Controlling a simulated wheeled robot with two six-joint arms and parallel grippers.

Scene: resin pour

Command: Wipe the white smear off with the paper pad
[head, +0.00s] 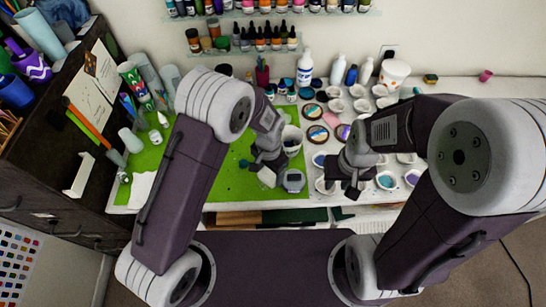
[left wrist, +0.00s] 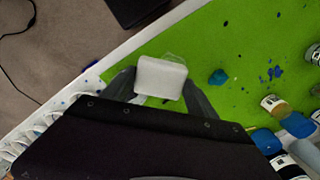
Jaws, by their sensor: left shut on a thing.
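My left gripper (head: 267,172) is shut on a white paper pad (left wrist: 160,78), low over the front part of the green mat. The pad is a small rounded block between the two dark fingers; a bit of it shows in the head view (head: 267,178). A faint whitish smear (left wrist: 178,57) shows on the mat just past the pad's far edge in the left wrist view. The pad hides part of that area, and I cannot tell whether it touches the mat. My right gripper (head: 340,180) hangs over small cups at the front; its opening is unclear.
The green mat (head: 222,188) bears a teal lump (left wrist: 218,77) and blue spots. Several resin cups and bottles crowd the table's right and back. A white cloth (head: 143,188) lies on the mat's left.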

